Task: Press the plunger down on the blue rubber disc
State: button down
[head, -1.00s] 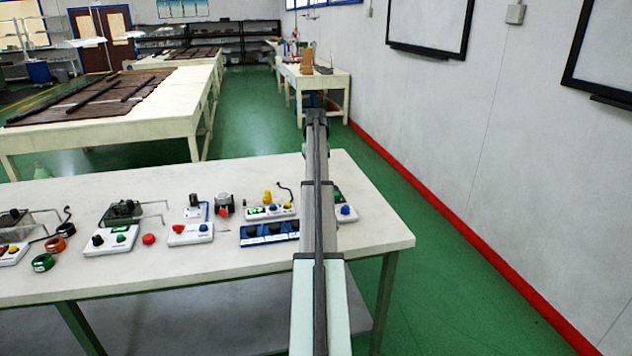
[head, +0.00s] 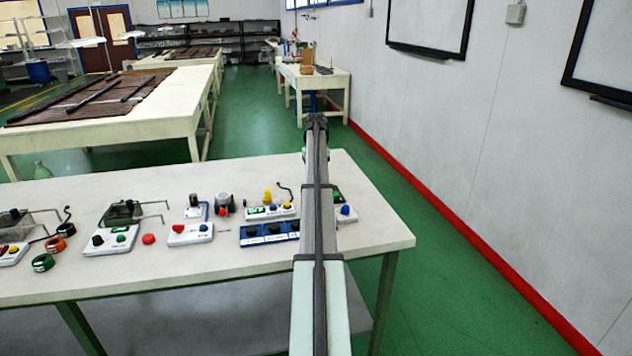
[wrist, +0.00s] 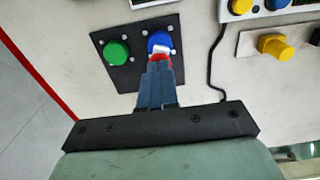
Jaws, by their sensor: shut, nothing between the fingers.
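In the wrist view, a blue rubber disc (wrist: 159,38) sits on a black plate (wrist: 128,77) with small pale studs around it. A green disc (wrist: 117,52) is beside it on the same plate. My gripper (wrist: 160,62) is shut, its dark fingers pointing at the blue disc. A small red and white part shows at the fingertips, overlapping the disc's near edge. I cannot tell whether it touches the disc. I cannot make out a separate plunger.
In the wrist view a yellow knob (wrist: 275,47) and a black cable (wrist: 213,70) lie to the right. In the head view several button boxes, a red knob (head: 148,239) and rings stand left of my arm on the white table (head: 190,270). The table's right edge is close.

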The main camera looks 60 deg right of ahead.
jog(key=shift+f, duration=0.25)
jog(key=shift+r, duration=0.1)
notch_tip(320, 180, up, 11)
jog(key=shift+r, duration=0.2)
dwell(1.3)
dwell(0.5)
